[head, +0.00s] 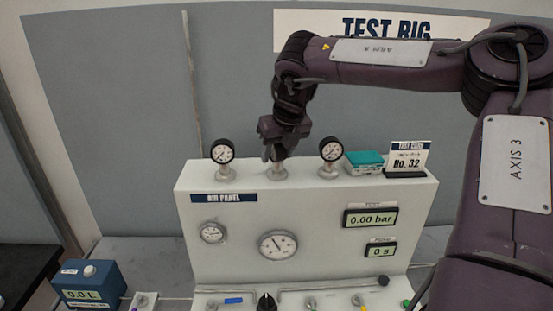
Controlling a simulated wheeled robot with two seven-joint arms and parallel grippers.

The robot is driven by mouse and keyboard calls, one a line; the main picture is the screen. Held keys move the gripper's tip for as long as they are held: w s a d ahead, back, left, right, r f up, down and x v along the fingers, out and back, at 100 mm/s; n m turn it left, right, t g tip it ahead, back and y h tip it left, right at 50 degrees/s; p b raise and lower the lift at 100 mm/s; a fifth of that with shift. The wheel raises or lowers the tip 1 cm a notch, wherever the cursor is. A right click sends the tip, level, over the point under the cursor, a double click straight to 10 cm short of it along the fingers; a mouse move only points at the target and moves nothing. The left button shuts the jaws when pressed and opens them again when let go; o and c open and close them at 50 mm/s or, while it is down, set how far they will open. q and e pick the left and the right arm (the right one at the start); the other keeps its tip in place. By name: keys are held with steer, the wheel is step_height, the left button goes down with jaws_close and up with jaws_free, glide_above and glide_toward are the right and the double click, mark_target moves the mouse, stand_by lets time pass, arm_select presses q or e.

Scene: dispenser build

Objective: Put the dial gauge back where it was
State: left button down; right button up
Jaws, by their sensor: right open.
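A small black-rimmed dial gauge (222,151) stands upright on a fitting at the top left of the white air panel (300,205). A similar dial gauge (331,149) stands on a fitting at the top right. My right gripper (278,153) points down between the two, open, over a middle fitting (278,171) on the panel's top. The gripper covers the space just above that fitting; I cannot tell whether a gauge is between its fingers. My left gripper is out of view.
The panel front has a small gauge (213,232), a larger gauge (278,245) and displays. A blue box (88,284) stands at lower left.

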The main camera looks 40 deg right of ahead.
steer(key=b+v, duration=0.2)
steer(key=v, duration=0.8)
steer(key=shift+s, duration=0.15)
steer(key=shift+a, duration=0.1)
